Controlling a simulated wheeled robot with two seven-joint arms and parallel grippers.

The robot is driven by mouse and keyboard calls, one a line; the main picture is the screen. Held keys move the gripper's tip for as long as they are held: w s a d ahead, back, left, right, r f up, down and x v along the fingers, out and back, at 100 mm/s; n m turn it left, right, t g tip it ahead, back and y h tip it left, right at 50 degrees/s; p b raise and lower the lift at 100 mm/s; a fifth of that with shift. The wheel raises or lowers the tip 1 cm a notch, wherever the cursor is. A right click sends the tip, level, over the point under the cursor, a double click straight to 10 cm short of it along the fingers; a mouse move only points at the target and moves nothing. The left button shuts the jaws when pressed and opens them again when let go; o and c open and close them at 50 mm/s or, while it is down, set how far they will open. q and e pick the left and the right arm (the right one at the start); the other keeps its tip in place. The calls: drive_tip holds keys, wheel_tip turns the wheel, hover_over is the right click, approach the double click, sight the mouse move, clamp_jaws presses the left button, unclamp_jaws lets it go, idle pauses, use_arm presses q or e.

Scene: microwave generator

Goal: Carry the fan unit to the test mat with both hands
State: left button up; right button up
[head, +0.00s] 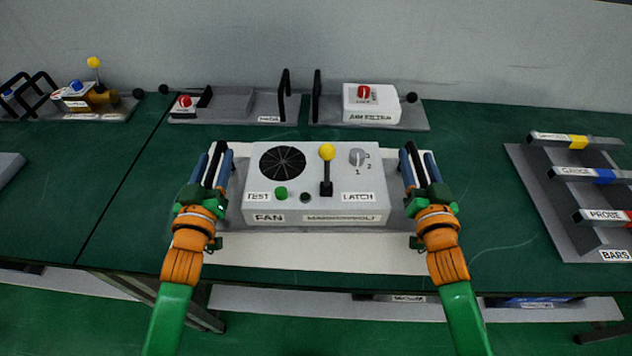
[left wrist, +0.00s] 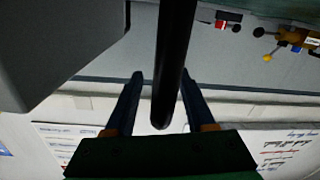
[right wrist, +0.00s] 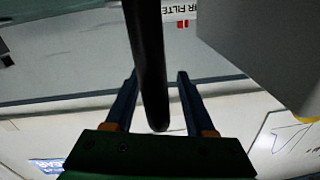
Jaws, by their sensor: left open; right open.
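The fan unit (head: 316,215) is a light grey box on a dark grey base. It has a round black fan grille, a yellow-knobbed lever, a green button and a grey dial. It stands over a white mat (head: 320,256) on the green table; no label on that mat is readable. My left gripper (head: 214,158) is open at the unit's left black handle (left wrist: 175,50), which lies between its fingers. My right gripper (head: 413,158) is open at the right black handle (right wrist: 147,55), also between the fingers. Neither gripper is visibly clamped on its handle.
Behind stand a grey plate with a red knob (head: 184,102) and the air filter box (head: 372,104) between black handles. A rack of labelled bars (head: 556,200) is at right. A unit with a yellow ball (head: 94,62) is at far left. Green table shows either side of the mat.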

use_arm(q)
clamp_jaws()
use_arm(e)
clamp_jaws()
use_arm(q)
drive_tip(key=shift+d+r, duration=0.15)
use_arm(e)
drive_tip(key=shift+a+r, duration=0.1)
drive_tip(key=shift+a, duration=0.05)
idle(0.8)
